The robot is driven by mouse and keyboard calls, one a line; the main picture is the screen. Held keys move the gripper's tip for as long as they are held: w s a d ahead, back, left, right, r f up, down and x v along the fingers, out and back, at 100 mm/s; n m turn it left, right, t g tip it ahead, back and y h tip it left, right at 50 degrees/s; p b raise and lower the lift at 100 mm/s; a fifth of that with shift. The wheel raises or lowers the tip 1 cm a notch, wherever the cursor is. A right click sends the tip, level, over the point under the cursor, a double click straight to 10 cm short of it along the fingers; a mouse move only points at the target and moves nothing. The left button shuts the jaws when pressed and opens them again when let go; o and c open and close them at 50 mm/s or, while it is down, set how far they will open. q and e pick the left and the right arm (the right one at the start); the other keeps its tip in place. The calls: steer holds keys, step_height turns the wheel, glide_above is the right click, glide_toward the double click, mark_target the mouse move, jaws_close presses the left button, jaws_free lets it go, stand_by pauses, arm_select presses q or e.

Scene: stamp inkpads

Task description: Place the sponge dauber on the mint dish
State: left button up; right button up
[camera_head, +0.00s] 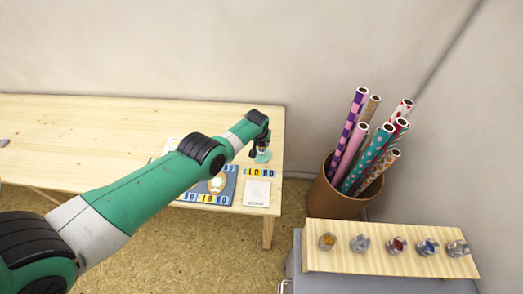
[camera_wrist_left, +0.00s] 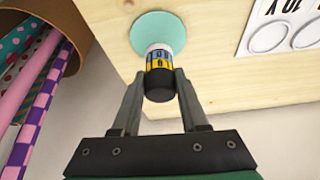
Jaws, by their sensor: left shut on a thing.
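The sponge dauber (camera_wrist_left: 159,75) is a small cylinder with a white band, a blue and yellow label and a dark end. My left gripper (camera_wrist_left: 160,78) is shut on it, with one finger on each side. The mint dish (camera_wrist_left: 147,30) is a flat round disc on the wooden table, behind the dauber in the left wrist view. It also shows in the head view (camera_head: 262,157), just below my left gripper (camera_head: 260,146) near the table's right end. I cannot tell whether the dauber touches the dish. My right gripper is out of view.
A blue tray (camera_head: 229,186) and a white card (camera_head: 256,193) lie near the table's front edge. A brown bin (camera_head: 335,203) of patterned rolls stands right of the table. A wooden board (camera_head: 345,262) with several small pots is at front right. The table's left part (camera_head: 80,135) is mostly clear.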

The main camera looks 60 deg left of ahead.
arm_select(q)
step_height(320, 180, down, 3)
steer(key=shift+s+d+r+b, duration=0.1)
steer(key=shift+r+b, duration=0.1)
steer(key=shift+b, duration=0.25)
steer(key=shift+r, duration=0.15)
steer(key=o, duration=1.1)
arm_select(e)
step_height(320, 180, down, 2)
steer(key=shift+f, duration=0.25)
